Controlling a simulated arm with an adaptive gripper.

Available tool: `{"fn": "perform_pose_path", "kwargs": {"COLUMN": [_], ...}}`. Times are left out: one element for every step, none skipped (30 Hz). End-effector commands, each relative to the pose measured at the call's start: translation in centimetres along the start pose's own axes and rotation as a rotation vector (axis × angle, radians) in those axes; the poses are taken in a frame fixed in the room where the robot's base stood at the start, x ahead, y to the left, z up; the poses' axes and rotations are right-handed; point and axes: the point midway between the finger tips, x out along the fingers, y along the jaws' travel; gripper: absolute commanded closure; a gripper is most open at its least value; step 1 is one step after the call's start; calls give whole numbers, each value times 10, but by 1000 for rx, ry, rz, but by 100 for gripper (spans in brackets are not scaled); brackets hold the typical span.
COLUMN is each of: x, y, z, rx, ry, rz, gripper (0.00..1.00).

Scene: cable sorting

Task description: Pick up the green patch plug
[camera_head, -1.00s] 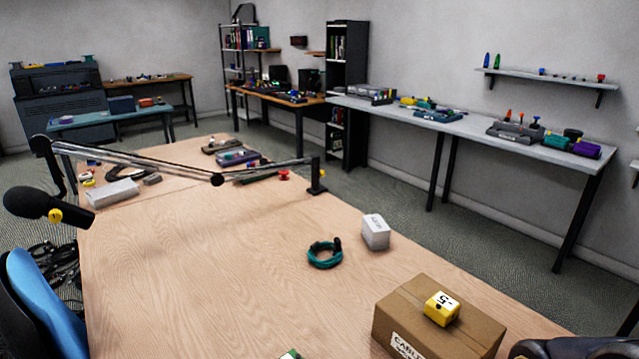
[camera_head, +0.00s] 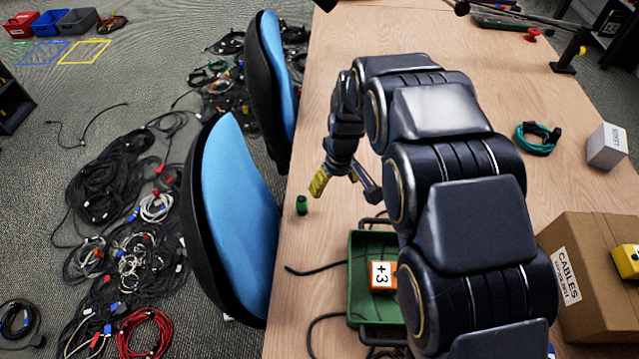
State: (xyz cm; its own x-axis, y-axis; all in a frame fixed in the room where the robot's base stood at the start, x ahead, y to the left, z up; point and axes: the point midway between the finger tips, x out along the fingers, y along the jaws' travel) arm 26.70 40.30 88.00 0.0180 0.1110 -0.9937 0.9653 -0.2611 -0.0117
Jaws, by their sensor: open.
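A small dark green piece with a black lower part, apparently the green patch plug (camera_head: 302,205), stands on the wooden table near its left edge, by the blue chair. My gripper (camera_head: 345,188) is open, with one yellow-tipped finger on its left side. It hangs over the table just above and to the right of the plug in the picture, with nothing seen between the fingers. The yellow fingertip is close to the plug but looks apart from it. My arm hides part of the table to the right.
A cardboard box (camera_head: 590,260), a white box (camera_head: 606,147) and a teal cable coil (camera_head: 538,139) are right of my arm. Blue chairs (camera_head: 235,200) line the left edge.

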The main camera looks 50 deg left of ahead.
Motion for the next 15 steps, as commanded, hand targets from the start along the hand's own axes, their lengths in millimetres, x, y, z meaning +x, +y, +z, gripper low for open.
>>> {"fn": "perform_pose_path", "kwargs": {"x": [17,24,33,39,43,47,50,52,56,59,62,66,70,73,76], "y": [-16,-24,-33,-39,-44,-49,-52,-53,-55,-56,-56,-56,-56,-55,-55], "z": [-13,-20,-26,-29,-33,-36,-38,-40,-41,-41,-41,-42,-42,-42,-42], "rx": [-53,-78,-106,-124,-139,-154,-163,-168,-173,-175,-175,-175,-175,-174,-174], "ry": [7,14,19,21,25,30,32,34,35,35,35,35,35,36,37], "rz": [-5,-5,-7,-9,-10,-11,-11,-11,-12,-12,-12,-12,-12,-12,-11], "gripper": [36,36,36,36,36,36,36,36,36,36,36,36,36,36,36]}}
